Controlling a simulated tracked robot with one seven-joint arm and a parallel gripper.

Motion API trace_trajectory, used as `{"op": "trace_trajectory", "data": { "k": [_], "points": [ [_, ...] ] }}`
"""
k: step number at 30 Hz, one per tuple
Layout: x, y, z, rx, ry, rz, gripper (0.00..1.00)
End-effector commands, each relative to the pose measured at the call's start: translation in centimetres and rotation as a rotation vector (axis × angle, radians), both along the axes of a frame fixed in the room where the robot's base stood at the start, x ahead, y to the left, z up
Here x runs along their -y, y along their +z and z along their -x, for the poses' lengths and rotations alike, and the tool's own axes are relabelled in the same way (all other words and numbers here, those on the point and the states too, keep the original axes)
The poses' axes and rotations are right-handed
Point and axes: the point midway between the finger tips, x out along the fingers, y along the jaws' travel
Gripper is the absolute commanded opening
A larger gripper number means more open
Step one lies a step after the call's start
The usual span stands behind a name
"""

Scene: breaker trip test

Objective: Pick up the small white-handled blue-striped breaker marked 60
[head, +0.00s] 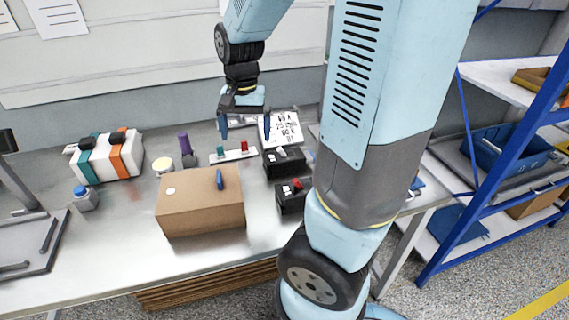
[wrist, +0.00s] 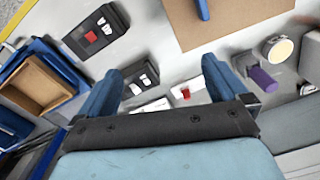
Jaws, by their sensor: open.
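A black breaker (head: 284,163) with white parts on top stands on the bench, right of the cardboard box. It also shows in the wrist view (wrist: 139,83), close beside my left finger. A second black breaker (head: 291,196) with a red part stands nearer the front; the wrist view shows it too (wrist: 96,32). I cannot read a 60 or make out a clear blue stripe on either. My gripper (head: 245,126) is open and empty, above the back of the bench. Its blue fingers (wrist: 160,72) point down, apart from both breakers.
A cardboard box (head: 200,213) with a blue item on top fills the bench's middle. A white strip (head: 233,155) with red and green blocks lies behind it. A purple-topped bottle (head: 187,150) and a striped case (head: 107,155) stand left. Blue shelving (head: 500,180) stands right.

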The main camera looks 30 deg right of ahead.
Motion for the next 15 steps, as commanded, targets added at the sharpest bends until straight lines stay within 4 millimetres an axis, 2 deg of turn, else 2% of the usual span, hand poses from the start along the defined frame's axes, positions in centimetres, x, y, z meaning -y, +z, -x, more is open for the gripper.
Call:
{"op": "trace_trajectory", "data": {
  "k": [1,6,15],
  "points": [
    [0.0,-1.2,-0.5,-0.034,-0.032,0.020,1.00],
    [0.6,-4.6,-2.0,-0.114,-0.159,0.097,1.00],
    [2.1,-9.1,-3.7,-0.192,-0.359,0.281,1.00]
  ]
}}
